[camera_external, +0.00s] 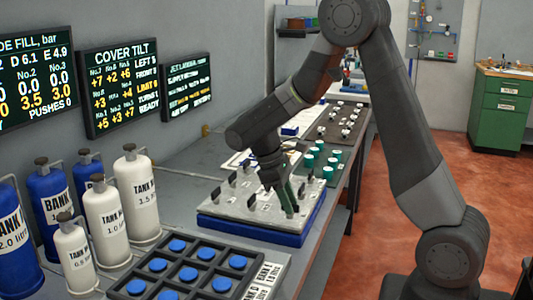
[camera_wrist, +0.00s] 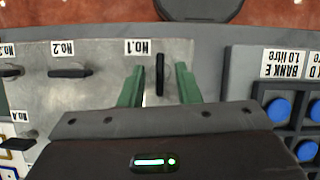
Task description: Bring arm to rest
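My gripper (camera_external: 287,202) is low over the right part of a grey valve plate (camera_external: 236,212) on a blue base (camera_external: 262,232). In the wrist view its two green fingers (camera_wrist: 160,84) are apart. The black handle at label No.1 (camera_wrist: 160,72) shows between them, with a gap on both sides. I cannot tell how far down the fingers reach along it. The No.1 handle stands lengthwise in the wrist view, while the No.2 handle (camera_wrist: 70,72) lies crosswise.
A dark rack with blue buttons (camera_external: 178,246) stands in front of the plate. White tanks (camera_external: 137,195) and blue tanks (camera_external: 48,206) stand at the left. Teal-and-white caps (camera_external: 312,152) lie beyond the plate. Wall screens (camera_external: 118,85) hang on the left. A green cabinet (camera_external: 500,105) stands far right.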

